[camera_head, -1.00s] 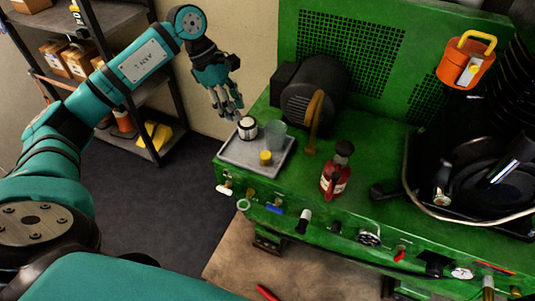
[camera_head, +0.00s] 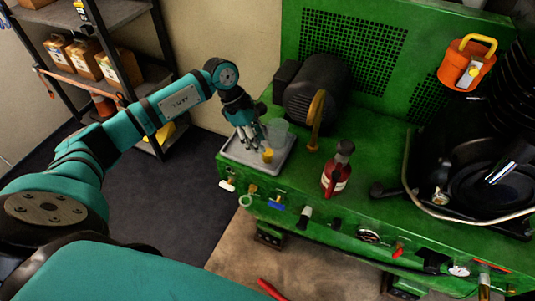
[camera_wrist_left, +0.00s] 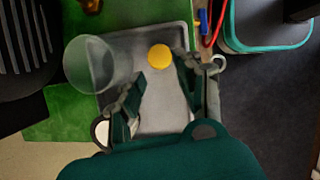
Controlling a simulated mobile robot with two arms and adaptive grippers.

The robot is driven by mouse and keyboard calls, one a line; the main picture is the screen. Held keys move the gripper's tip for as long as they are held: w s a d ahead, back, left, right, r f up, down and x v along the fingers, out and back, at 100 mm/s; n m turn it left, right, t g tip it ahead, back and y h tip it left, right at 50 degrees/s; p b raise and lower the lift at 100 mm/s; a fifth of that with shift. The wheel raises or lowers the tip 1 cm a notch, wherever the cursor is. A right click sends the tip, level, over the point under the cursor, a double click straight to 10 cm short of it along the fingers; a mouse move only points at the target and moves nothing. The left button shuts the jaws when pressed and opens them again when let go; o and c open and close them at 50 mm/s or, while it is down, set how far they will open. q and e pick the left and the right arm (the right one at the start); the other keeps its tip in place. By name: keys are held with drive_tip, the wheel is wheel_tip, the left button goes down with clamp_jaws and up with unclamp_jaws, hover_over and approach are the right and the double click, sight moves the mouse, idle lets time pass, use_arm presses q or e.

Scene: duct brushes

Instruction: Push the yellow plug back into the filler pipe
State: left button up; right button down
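A small yellow plug (camera_head: 267,156) stands on the grey tray (camera_head: 277,167) at the left end of the green machine. In the left wrist view the yellow plug (camera_wrist_left: 160,57) is just beyond the fingertips, nearer the right finger. My left gripper (camera_head: 248,147) is low over the tray, left of the plug. The left wrist view shows the fingers (camera_wrist_left: 160,82) apart with nothing between them. A brass-coloured upright piece (camera_head: 317,112) stands on the machine right of the tray; I cannot tell whether it is the filler pipe. My right gripper is out of view.
A clear cup (camera_head: 277,131) stands on the tray close to my gripper. A white object (camera_wrist_left: 101,131) is partly hidden beside the left finger. A dark motor (camera_head: 311,86) stands behind the tray, and a red bottle (camera_head: 336,178) stands to its right.

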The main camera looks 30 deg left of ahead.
sight(267, 156)
use_arm(q)
drive_tip(key=shift+d+f, duration=0.3)
drive_tip(key=shift+f, duration=0.05)
drive_tip(key=p+x, duration=0.1)
drive_tip(key=x, duration=0.2)
drive_tip(key=shift+d+f, duration=0.2)
drive_tip(key=shift+d, duration=0.1)
drive_tip(key=shift+d+f, duration=0.1)
drive_tip(key=shift+f, duration=0.25)
clamp_jaws()
drive_tip(key=shift+r, duration=0.2)
